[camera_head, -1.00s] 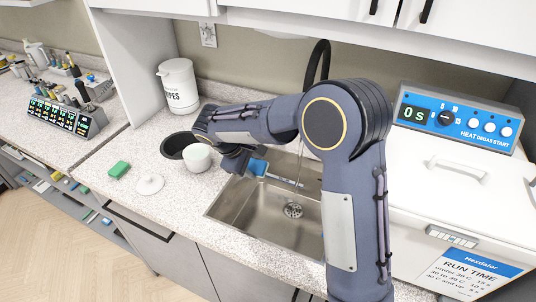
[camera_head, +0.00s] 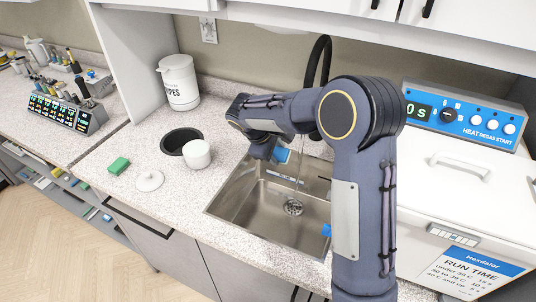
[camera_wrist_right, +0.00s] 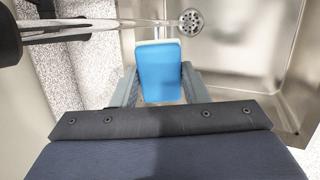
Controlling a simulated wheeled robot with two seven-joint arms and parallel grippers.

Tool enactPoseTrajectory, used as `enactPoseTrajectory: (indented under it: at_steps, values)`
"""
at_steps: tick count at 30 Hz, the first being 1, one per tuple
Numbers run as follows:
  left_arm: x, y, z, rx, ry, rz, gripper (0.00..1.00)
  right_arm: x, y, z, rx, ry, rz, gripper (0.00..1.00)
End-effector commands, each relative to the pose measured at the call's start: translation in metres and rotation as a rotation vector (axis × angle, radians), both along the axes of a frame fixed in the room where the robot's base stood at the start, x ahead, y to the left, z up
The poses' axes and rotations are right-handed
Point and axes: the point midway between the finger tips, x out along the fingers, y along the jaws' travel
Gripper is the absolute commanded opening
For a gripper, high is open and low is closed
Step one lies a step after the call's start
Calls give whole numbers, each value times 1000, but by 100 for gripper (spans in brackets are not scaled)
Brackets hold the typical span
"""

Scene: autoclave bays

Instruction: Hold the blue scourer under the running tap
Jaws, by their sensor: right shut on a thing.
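The blue scourer (camera_head: 283,155) is over the back left part of the steel sink (camera_head: 243,205). My right gripper (camera_head: 276,153) is shut on it, and in the right wrist view the scourer (camera_wrist_right: 160,75) sits between the two fingers. The black tap (camera_head: 322,50) arches over the sink, partly hidden by my right arm. A thin water stream (camera_head: 299,170) runs down to the drain (camera_head: 293,207). In the right wrist view the stream (camera_wrist_right: 100,27) passes just beyond the scourer's far edge and appears apart from it. My left gripper is out of view.
A white cup (camera_head: 197,154), a dark round opening (camera_head: 178,139), a white lid (camera_head: 149,181) and a green sponge (camera_head: 118,166) are on the counter left of the sink. A wipes tub (camera_head: 180,82) stands behind. A small blue thing (camera_head: 327,230) shows by the sink's right edge.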

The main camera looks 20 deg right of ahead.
Motion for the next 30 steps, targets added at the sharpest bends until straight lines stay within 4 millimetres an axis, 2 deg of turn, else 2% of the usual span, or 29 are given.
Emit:
enactPoseTrajectory:
  at_steps: [15,21,30]
  values:
    - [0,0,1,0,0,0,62,13,-47,-10,0,1,-1,22]
    - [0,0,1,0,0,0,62,16,-57,-12,0,0,0,22]
    - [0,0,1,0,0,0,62,16,-59,-12,0,0,0,22]
